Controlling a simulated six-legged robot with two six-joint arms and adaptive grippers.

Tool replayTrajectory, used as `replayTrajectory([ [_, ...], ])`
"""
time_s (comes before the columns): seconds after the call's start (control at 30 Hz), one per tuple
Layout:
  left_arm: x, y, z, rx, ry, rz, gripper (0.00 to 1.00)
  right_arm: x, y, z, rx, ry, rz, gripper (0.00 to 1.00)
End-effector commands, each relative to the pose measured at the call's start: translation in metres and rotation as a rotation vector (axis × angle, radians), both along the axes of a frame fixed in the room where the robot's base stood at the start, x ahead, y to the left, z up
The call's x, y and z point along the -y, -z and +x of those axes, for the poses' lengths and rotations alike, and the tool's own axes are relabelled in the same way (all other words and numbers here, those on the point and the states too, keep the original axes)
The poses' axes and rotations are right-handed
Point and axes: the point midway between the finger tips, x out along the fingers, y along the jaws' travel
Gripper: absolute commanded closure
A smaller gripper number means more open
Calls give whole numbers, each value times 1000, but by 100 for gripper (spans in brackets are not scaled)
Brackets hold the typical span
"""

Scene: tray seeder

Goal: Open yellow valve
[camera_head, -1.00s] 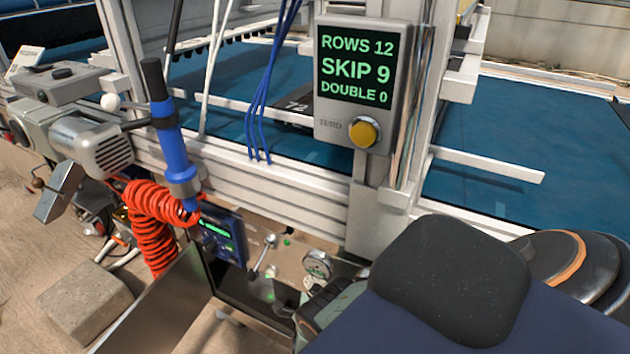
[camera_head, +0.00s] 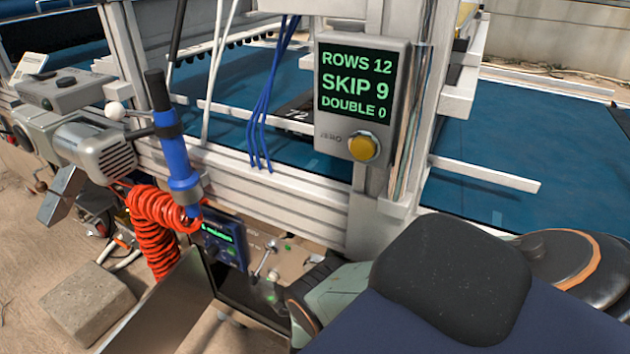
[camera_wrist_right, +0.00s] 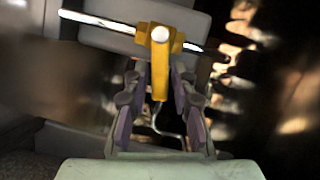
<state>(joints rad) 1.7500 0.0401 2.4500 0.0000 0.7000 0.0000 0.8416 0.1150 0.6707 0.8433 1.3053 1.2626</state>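The yellow valve handle (camera_wrist_right: 160,75) shows in the right wrist view, hanging down from a round pale pivot on a thin metal pipe. My right gripper (camera_wrist_right: 155,100) is open, with one finger on each side of the handle's lower end. Gaps show between the fingers and the handle; how deep the handle sits between them is hard to tell. In the head view my right arm covers the valve area, and the yellow handle is hidden there. My left gripper is in neither view.
A display box (camera_head: 361,92) with a yellow button stands above. A blue tool (camera_head: 175,150) with a red coiled hose (camera_head: 152,225) hangs at left. A blue control panel (camera_head: 222,240) and a small lever (camera_head: 265,258) are beside my right arm. A concrete block (camera_head: 88,297) lies on the ground.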

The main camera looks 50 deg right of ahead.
Motion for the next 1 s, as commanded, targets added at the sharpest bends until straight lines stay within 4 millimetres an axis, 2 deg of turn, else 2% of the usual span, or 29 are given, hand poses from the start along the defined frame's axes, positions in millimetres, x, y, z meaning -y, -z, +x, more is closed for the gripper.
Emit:
replayTrajectory([
  [0.1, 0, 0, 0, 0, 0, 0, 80, -1, 1, 0, -1, -1, 1, 62],
  [0.4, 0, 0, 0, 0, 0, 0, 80, -2, 1, -1, -1, -1, 2, 62],
  [0.57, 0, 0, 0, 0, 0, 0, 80, -10, 1, -6, -3, -1, 3, 62],
  [0.73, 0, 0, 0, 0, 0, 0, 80, -27, -2, -19, -4, -3, 3, 62],
  [1.0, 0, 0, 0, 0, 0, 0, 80, -67, -6, -50, -4, -3, 4, 62],
])
